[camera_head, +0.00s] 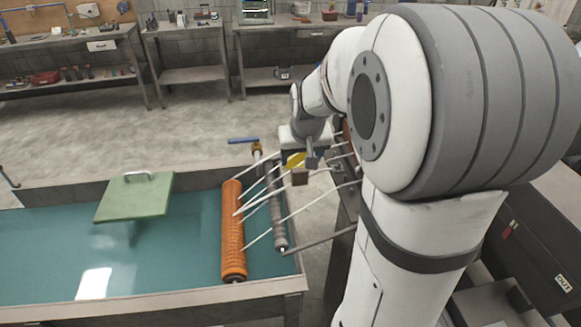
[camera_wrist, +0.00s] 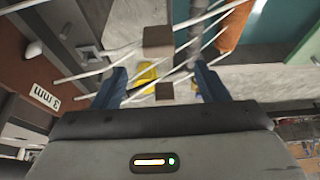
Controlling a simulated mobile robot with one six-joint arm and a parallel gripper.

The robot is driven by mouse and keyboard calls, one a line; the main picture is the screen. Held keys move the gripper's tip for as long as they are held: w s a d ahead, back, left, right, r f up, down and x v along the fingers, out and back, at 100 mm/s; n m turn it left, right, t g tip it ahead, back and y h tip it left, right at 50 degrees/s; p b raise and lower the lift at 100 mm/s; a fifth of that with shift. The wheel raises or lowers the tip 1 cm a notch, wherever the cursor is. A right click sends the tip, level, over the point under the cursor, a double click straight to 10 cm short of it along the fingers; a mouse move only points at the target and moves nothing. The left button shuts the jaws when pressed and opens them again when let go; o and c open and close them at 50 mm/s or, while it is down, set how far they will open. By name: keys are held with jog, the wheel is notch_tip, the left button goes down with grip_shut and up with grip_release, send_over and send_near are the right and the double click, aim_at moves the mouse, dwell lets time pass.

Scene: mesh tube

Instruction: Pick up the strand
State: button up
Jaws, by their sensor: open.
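Several thin white strands (camera_head: 301,214) run from the orange ribbed roller (camera_head: 233,232) up and right toward the machine side. I cannot tell which one the task names. In the wrist view, strands (camera_wrist: 96,72) cross in front of and between my two blue fingers. My gripper (camera_wrist: 162,82) is open, with its fingers apart on both sides of the strands, and nothing is clearly held. In the head view my gripper (camera_head: 306,158) is over the far strands, partly hidden by my arm. How close the fingers are to a strand is unclear.
A yellow piece (camera_head: 294,159) and a brown block (camera_head: 300,177) sit near the fingers. A dark grey roller (camera_head: 277,215) lies beside the orange one. A teal tank (camera_head: 60,250) with a green lidded panel (camera_head: 135,197) is at left. Workbenches stand behind.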

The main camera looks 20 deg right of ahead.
jog(key=p+x, duration=0.1)
jog(key=x, duration=0.4)
jog(key=shift+d+f+p, duration=0.1)
jog(key=shift+f+p, duration=0.25)
jog(key=c, duration=1.4)
notch_tip(320, 180, up, 10)
jog(key=b, duration=0.2)
notch_tip(320, 180, up, 5)
jog(key=p, duration=0.3)
send_over(300, 170)
jog(key=shift+s+f, duration=0.15)
jog(key=shift+s, duration=0.2)
